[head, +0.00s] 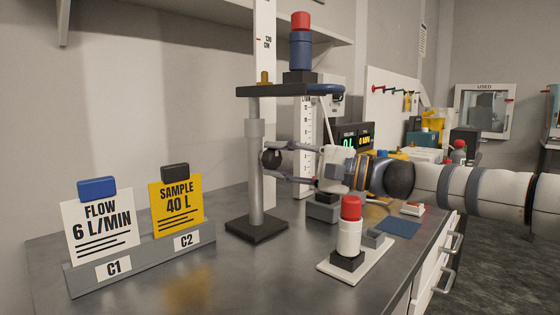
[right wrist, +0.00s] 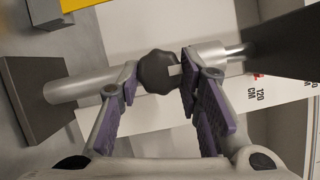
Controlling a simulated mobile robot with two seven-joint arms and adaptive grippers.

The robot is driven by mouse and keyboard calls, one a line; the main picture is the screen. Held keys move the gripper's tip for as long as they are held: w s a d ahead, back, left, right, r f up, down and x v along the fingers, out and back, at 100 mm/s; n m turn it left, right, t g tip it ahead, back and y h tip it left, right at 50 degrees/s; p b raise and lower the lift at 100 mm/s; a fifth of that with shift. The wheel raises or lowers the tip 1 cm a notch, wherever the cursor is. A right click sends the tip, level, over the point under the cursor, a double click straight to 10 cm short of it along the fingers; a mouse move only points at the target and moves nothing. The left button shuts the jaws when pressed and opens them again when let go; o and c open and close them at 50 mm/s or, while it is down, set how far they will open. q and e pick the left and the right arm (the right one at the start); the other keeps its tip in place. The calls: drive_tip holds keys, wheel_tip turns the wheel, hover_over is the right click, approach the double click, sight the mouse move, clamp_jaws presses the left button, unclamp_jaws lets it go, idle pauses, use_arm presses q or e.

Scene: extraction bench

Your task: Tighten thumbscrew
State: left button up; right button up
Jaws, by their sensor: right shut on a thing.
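The thumbscrew is a dark lobed knob (head: 271,158) on the side of the upright grey post (head: 256,185) of a stand. In the right wrist view the knob (right wrist: 158,72) sits between the fingertips, with the post (right wrist: 80,87) running behind it. My right gripper (head: 278,160) reaches in from the right and is shut on the knob; it also shows in the right wrist view (right wrist: 158,76). The stand's top plate (head: 275,90) carries a blue cylinder with a red cap (head: 300,45). My left gripper is not in view.
A card holder (head: 140,260) with a white and a yellow card stands at the left. A red-capped white cylinder (head: 349,225) stands on a white plate (head: 335,268) in front of my right arm. A height scale (head: 265,60) rises behind the stand.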

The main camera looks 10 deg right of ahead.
drive_tip(key=o, duration=1.2)
drive_tip(key=shift+c, duration=0.2)
drive_tip(key=v, duration=1.2)
